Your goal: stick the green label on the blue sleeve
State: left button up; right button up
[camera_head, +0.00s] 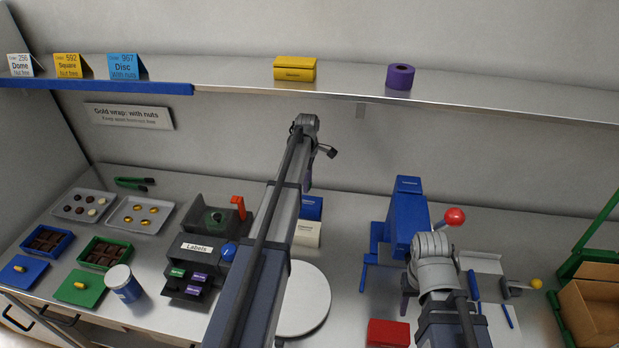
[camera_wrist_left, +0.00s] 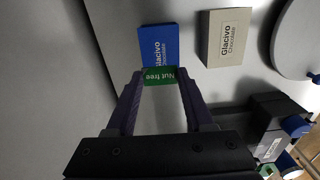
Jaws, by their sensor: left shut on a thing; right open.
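The blue sleeve (camera_head: 311,208) stands at the back of the counter, partly behind my left arm in the head view. In the left wrist view the blue sleeve (camera_wrist_left: 157,45) shows white "Glacivo Chocolate" lettering. My left gripper (camera_wrist_left: 160,77) is shut on the green label (camera_wrist_left: 160,76), which reads "Nut free". The label overlaps the sleeve's near edge in that view; I cannot tell whether they touch. In the head view my left gripper (camera_head: 308,180) is just above the sleeve. My right gripper (camera_head: 404,302) is open, low at the right, partly hidden by its wrist.
A cream sleeve (camera_head: 306,234) stands beside the blue one. A white round turntable (camera_head: 304,300) lies in front. The labels dispenser (camera_head: 198,250) is to the left. A blue machine (camera_head: 407,220) and a red box (camera_head: 388,333) are to the right.

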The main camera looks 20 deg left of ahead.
aim_at(308, 202)
pick_arm(q)
jog(key=shift+f, duration=0.1)
pick_arm(e)
jog(key=shift+f, duration=0.1)
pick_arm(q)
notch_tip(308, 202, down, 7)
jog(key=b, duration=0.7)
pick_arm(e)
notch_tip(308, 202, down, 7)
jog(key=shift+r, duration=0.1)
dwell(0.7)
pick_arm(q)
jog(key=o, duration=0.8)
jog(key=shift+r, duration=0.3)
pick_arm(e)
jog(key=shift+r, duration=0.15)
pick_arm(q)
notch_tip(308, 202, up, 8)
jog(key=p, duration=0.8)
jog(key=shift+f, duration=0.2)
pick_arm(e)
notch_tip(308, 202, up, 8)
jog(key=shift+f, duration=0.25)
pick_arm(q)
jog(key=shift+f, duration=0.1)
